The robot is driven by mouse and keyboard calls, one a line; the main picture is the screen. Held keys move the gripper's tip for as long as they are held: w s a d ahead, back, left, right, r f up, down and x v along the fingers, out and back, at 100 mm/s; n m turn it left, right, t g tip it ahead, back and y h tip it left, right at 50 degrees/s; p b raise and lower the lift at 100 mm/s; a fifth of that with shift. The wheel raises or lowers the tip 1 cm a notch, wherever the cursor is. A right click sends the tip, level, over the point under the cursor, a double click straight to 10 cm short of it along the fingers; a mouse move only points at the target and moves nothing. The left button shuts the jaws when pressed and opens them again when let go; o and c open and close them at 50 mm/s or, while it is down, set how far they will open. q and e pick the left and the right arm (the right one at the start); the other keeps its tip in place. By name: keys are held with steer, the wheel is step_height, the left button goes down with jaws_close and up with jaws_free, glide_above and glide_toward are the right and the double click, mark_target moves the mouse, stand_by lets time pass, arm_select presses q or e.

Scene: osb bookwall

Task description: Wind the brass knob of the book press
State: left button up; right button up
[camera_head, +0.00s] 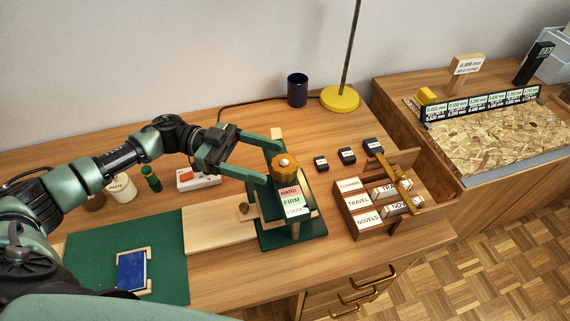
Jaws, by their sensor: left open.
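The book press (292,232) stands on the wooden desk, with a dark green base and a coloured scale (291,200) reading HARD, FIRM and a lower label. Its brass knob (285,170) sits on top, round and lobed with a pale centre. My left gripper (270,161) is open, its green fingers reaching in from the left. One finger lies behind the knob and one in front, to its left. I cannot tell whether they touch it. My right gripper is not in view.
A wooden box (350,207) with labelled blocks and a brass handle stands right of the press. Several small black blocks (347,155) lie behind it. A green mat (85,262) with a blue book (132,271) lies left. A yellow-based lamp (340,99) and dark cup (297,90) stand behind.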

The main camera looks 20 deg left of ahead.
mark_target(285, 163)
arm_select(q)
steer(key=d+p, duration=0.1)
steer(key=d, duration=0.4)
steer(key=shift+d, duration=0.15)
steer(key=c, duration=1.4)
